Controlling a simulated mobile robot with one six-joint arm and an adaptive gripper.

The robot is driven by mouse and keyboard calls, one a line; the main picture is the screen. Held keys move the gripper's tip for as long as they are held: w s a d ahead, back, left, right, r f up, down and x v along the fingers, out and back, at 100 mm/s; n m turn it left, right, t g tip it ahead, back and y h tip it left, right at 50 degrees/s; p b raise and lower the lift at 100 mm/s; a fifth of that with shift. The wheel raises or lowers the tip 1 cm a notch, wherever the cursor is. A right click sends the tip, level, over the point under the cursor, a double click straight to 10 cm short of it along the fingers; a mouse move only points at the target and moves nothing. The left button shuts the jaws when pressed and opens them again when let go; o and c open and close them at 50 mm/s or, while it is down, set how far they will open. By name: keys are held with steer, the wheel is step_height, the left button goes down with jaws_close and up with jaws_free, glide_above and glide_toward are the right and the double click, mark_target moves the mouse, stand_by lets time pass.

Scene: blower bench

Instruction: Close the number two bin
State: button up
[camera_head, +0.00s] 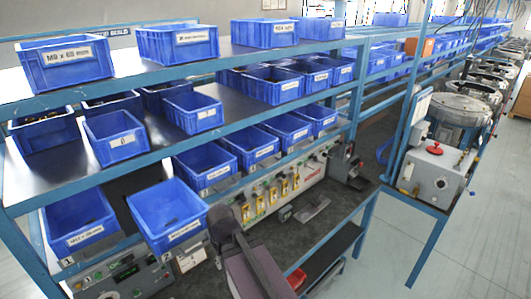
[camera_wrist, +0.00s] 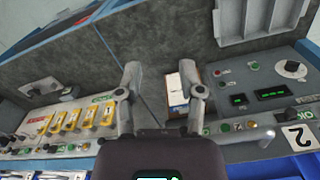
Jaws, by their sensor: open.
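The number two bin (camera_head: 168,222) is an open blue bin with a white front label, on the lower shelf. It sticks out further forward than the bins to its right. A white "2" tag (camera_head: 188,262) is below it; the tag also shows at the right of the wrist view (camera_wrist: 298,136). A blue edge, perhaps this bin (camera_wrist: 303,167), shows in the wrist view's lower right corner. My gripper (camera_wrist: 160,75) is open and empty, with its fingers over the bench front. In the head view my dark wrist is just right of the bin; the fingertips are hard to make out.
The number one bin (camera_head: 80,222) stands left of it, and another lower-shelf bin (camera_head: 205,165) to the right. Control panels (camera_head: 285,190) with yellow parts run beneath the bins. Upper shelves hold more blue bins. A dark worktop (camera_head: 335,215) lies in front. The floor at right is open.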

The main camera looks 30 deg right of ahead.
steer(key=shift+f, duration=0.15)
steer(key=c, duration=0.7)
step_height(320, 180, down, 10)
steer(key=b, duration=1)
steer(key=shift+r, duration=0.2)
